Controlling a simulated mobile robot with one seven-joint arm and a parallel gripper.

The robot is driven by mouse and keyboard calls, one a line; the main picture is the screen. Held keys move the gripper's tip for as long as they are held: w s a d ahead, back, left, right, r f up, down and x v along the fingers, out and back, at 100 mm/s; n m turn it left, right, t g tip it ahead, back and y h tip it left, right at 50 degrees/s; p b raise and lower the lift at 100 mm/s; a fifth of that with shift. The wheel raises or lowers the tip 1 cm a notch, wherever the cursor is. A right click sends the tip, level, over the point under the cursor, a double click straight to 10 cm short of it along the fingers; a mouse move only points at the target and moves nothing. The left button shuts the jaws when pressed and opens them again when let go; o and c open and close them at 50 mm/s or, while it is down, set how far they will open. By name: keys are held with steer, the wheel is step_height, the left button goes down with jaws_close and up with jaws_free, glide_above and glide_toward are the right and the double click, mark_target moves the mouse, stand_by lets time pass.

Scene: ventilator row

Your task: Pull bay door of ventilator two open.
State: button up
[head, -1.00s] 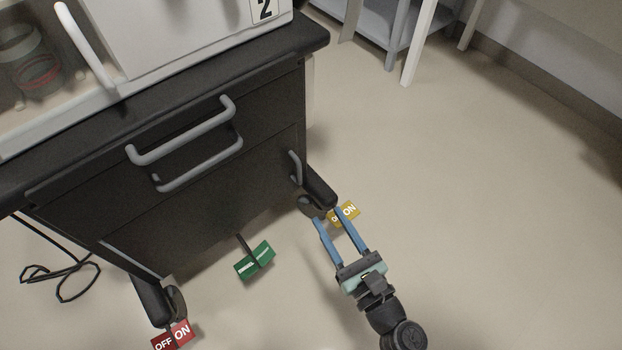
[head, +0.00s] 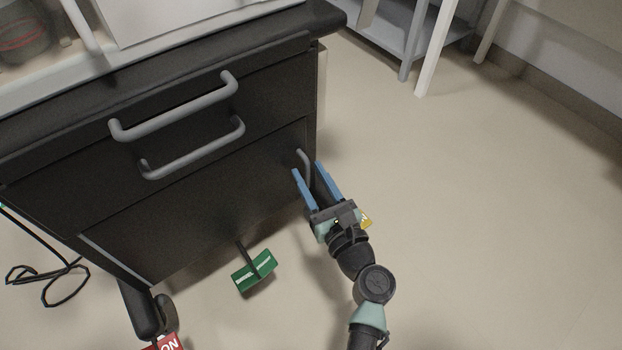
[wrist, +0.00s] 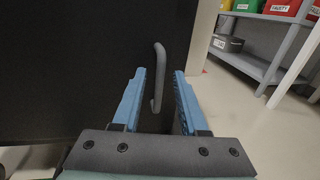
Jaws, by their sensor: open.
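The ventilator cart is dark, with its bay door (head: 205,215) as the lower front panel, and it looks closed. A grey vertical bar handle (head: 304,165) sits near the door's right edge. In the wrist view the handle (wrist: 158,75) stands ahead, between the lines of the two fingers. My gripper (head: 313,170) is open, its blue fingers pointing at the handle. In the wrist view my gripper (wrist: 160,72) has one finger on each side of the handle's lower part. I cannot tell whether either finger touches it. The number label seen earlier is out of view.
Two grey drawer handles (head: 175,107) are above the door. A green pedal (head: 254,271) sticks out below, and a red ON tag (head: 165,343) is at the front left caster. A yellow tag (head: 366,218) is partly behind my gripper. Floor to the right is clear; a grey shelf (head: 405,40) stands behind.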

jaws_close()
stand_by(1.5)
